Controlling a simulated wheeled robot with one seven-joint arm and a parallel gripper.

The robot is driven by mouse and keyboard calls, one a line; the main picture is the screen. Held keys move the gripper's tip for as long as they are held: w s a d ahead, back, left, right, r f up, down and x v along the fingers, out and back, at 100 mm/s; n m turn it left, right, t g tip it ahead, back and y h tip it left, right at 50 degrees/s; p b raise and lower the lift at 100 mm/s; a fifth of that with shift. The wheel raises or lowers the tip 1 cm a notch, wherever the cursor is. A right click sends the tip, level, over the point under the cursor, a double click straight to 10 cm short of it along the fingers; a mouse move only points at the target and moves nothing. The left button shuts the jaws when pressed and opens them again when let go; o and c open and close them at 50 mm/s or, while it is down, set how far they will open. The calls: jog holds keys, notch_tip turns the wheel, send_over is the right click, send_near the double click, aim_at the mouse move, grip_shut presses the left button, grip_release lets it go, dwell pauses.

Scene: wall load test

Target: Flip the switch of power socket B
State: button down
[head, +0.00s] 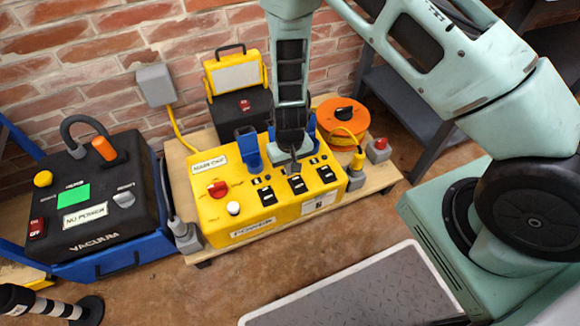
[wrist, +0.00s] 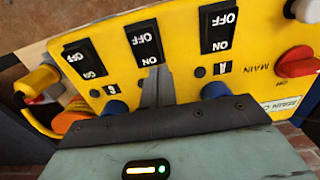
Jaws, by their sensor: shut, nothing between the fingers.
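The yellow power box (head: 230,212) stands on a low wooden platform, with a row of three black switches on its sloped face. The middle switch, power socket B (head: 297,185), also shows in the wrist view (wrist: 146,43), upside down, with OFF and ON markings; I cannot tell its position. Switch A (wrist: 219,27) is on one side of it and switch C (wrist: 85,59) on the other. My gripper (head: 294,166) is shut and empty. In the wrist view its fingertips (wrist: 158,72) are just beside the ON end of switch B; whether they touch is unclear.
A black vacuum unit (head: 95,210) stands left, an orange cable reel (head: 341,112) behind right. A grey metal plate (head: 360,295) lies in front. A brick wall is behind.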

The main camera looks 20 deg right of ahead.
notch_tip(320, 180, up, 14)
jog(key=w+p, duration=0.2)
jog(key=p, duration=0.5)
jog(key=shift+w+f, duration=0.15)
jog(key=shift+w, duration=0.15)
